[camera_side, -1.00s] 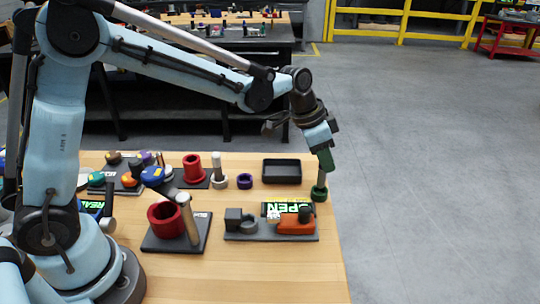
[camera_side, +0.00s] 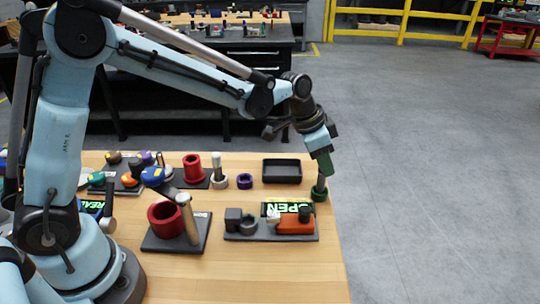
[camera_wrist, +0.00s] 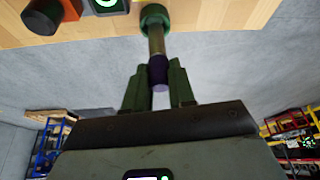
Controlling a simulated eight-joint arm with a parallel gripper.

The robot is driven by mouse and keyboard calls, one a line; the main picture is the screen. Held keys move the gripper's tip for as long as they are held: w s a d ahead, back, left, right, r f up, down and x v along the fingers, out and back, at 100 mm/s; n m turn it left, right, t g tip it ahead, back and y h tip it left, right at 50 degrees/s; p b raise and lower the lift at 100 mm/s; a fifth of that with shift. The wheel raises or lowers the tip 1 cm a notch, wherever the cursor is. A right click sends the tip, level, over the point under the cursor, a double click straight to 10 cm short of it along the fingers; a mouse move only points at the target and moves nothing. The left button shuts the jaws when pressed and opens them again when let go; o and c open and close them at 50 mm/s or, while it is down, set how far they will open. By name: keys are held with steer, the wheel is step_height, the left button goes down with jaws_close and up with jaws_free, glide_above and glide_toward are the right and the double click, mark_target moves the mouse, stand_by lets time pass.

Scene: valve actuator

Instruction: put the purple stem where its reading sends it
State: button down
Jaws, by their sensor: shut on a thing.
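My gripper (camera_side: 322,168) is over the right edge of the table. Its green fingers (camera_wrist: 158,88) are shut on the purple stem, whose purple band (camera_wrist: 158,70) shows between them in the wrist view. The stem's bare metal shaft (camera_wrist: 156,42) extends from the band to a green ring (camera_wrist: 155,14) on the table. In the side view the shaft (camera_side: 320,182) stands nearly upright at the green ring (camera_side: 320,195). I cannot tell how deep it sits. A lit sign reading OPEN (camera_side: 286,208) stands behind a dark fixture with an orange part (camera_side: 293,227).
A purple ring (camera_side: 245,181) and an empty black tray (camera_side: 282,170) lie left of the gripper. A pale stem (camera_side: 217,164) stands in a white ring (camera_side: 219,181). A red collar (camera_side: 165,219) and another stem (camera_side: 188,218) share a dark plate. The table's front right is clear.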

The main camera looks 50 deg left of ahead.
steer(key=shift+f, duration=0.8)
steer(key=c, duration=0.9)
jaws_free()
steer(key=shift+o, duration=0.2)
steer(key=v, duration=1.2)
steer(key=s+a+f+n+t+y, duration=0.1)
steer(key=s+a+n, duration=0.2)
steer(key=s, duration=0.5)
steer(key=s+a+f+n+t+y, duration=0.1)
steer(key=s+a+f+n+t, duration=0.1)
steer(key=s+a+n, duration=0.2)
steer(key=s+a, duration=0.1)
steer(key=s, duration=0.2)
steer(key=shift+s+f+t+y, duration=0.25)
steer(key=shift+s+t+y, duration=0.05)
steer(key=shift+s, duration=0.1)
